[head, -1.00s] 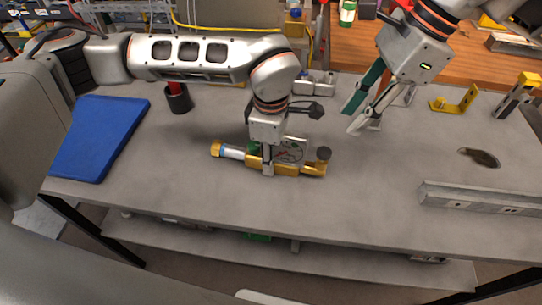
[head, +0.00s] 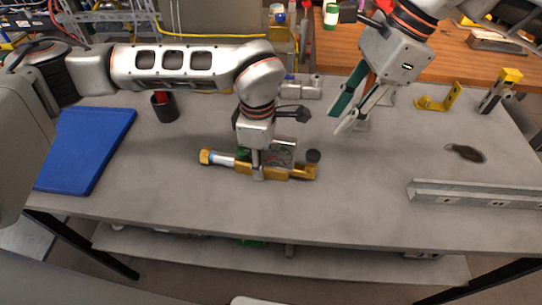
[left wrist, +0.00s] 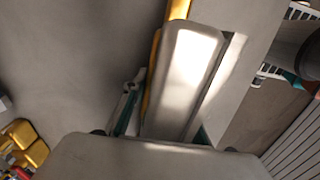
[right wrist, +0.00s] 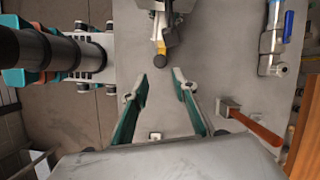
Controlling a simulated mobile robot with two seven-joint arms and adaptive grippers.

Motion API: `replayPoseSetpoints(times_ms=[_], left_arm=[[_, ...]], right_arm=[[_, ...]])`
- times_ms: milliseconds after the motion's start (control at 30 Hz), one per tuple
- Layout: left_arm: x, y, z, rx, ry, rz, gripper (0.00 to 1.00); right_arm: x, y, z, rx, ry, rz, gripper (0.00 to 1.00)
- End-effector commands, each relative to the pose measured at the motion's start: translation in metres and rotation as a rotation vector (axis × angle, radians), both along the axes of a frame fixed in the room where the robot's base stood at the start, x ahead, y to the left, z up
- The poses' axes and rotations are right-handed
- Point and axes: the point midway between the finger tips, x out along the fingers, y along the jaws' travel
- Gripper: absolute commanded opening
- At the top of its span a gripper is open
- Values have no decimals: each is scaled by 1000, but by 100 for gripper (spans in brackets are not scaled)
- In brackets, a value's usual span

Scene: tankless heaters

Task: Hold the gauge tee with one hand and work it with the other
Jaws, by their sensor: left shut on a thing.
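The brass gauge tee (head: 278,174) lies along the middle of the grey bench. It has a gold nut and pale sleeve at its left end, a gauge on its far side and a dark round knob (head: 313,156) at its right end. My left gripper (head: 258,174) comes from above and is shut on its body. In the left wrist view a finger hides most of the tee; some brass (left wrist: 180,9) shows beyond it. My right gripper (head: 338,122) is open and empty, beyond and right of the knob. In the right wrist view its fingers (right wrist: 158,86) are apart, with the tee's end (right wrist: 160,46) ahead.
A blue mat (head: 85,150) and dark cup (head: 165,106) are at left. A metal rail (head: 475,195), dark patch (head: 465,153) and yellow bracket (head: 440,98) are at right. A blue-handled valve (right wrist: 275,45) and orange-handled tool (right wrist: 255,130) show in the right wrist view. The front bench is clear.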

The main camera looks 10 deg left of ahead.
Motion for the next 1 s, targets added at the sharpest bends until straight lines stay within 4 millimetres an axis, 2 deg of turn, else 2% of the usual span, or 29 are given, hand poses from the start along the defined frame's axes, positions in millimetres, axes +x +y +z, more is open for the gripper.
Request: replayPoseSetpoints(times_ms=[33,67,133,167,367,1000], left_arm=[[-1,0,-1,1,4,0,0],[-1,0,-1,1,4,0,0],[-2,0,-1,1,5,0,0],[-2,0,-1,1,5,0,0],[-2,0,-1,1,5,0,0],[-2,0,-1,2,6,-1,0]], right_arm=[[0,0,0,0,0,0,28],[0,0,0,0,0,0,23],[0,0,0,1,2,-6,4],[0,0,0,2,5,-13,0],[-1,0,1,18,77,-182,0],[-5,-11,12,52,635,-1255,0]])
